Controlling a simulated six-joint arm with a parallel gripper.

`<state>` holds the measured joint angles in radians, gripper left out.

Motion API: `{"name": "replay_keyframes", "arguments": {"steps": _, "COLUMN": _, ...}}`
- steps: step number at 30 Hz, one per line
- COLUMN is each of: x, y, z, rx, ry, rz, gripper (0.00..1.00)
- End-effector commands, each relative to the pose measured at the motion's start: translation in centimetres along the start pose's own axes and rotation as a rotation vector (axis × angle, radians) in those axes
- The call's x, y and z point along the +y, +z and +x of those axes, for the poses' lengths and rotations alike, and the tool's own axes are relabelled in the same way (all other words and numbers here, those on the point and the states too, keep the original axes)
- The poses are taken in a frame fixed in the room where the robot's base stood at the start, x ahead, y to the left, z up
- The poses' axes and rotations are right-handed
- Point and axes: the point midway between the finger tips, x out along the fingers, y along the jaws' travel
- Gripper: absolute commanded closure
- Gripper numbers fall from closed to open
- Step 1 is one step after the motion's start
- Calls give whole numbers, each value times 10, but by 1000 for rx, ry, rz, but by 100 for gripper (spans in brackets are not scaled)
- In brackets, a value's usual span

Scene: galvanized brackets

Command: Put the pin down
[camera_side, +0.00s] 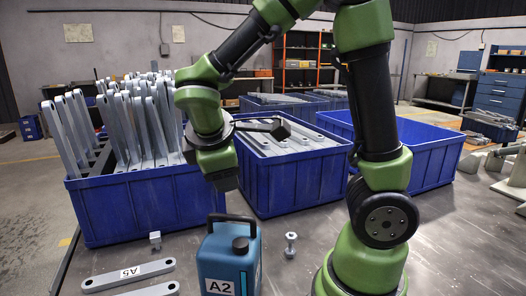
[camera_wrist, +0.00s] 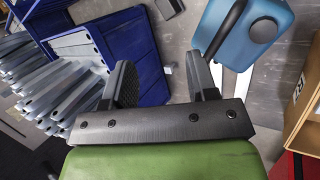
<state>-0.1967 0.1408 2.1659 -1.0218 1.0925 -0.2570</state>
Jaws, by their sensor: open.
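A small bright metal pin (camera_side: 290,245) with a wide head stands upright on the grey table, right of the blue canister, in the side view. I cannot make it out surely in the wrist view. My gripper (camera_side: 226,186) hangs above the table, left of the pin, in front of the blue crates and above and behind the canister. In the wrist view my gripper (camera_wrist: 160,68) has its two dark fingers spread wide, with nothing held between them. The pin is apart from my gripper.
The blue canister (camera_side: 222,258) labelled A2 stands near my gripper. Flat brackets (camera_side: 128,275) and a small metal block (camera_side: 155,240) lie left of it. Blue crates of brackets (camera_side: 140,205) (camera_side: 300,185) and an emptier-looking crate (camera_side: 435,155) stand behind. The table right of the pin is partly clear.

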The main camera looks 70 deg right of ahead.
Motion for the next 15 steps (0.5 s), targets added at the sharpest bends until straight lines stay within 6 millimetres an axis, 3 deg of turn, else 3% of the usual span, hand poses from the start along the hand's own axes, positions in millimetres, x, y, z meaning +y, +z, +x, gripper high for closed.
{"name": "replay_keyframes", "arguments": {"steps": 3, "x": -17, "y": 28, "z": -30, "rx": 140, "ry": -158, "rz": 329, "gripper": 47}}
{"name": "replay_keyframes", "arguments": {"steps": 9, "x": -49, "y": 52, "z": -74, "rx": 387, "ry": -431, "rz": 803, "gripper": 47}}
{"name": "replay_keyframes", "arguments": {"steps": 15, "x": -66, "y": 59, "z": -101, "rx": 553, "ry": -614, "rz": 1057, "gripper": 47}}
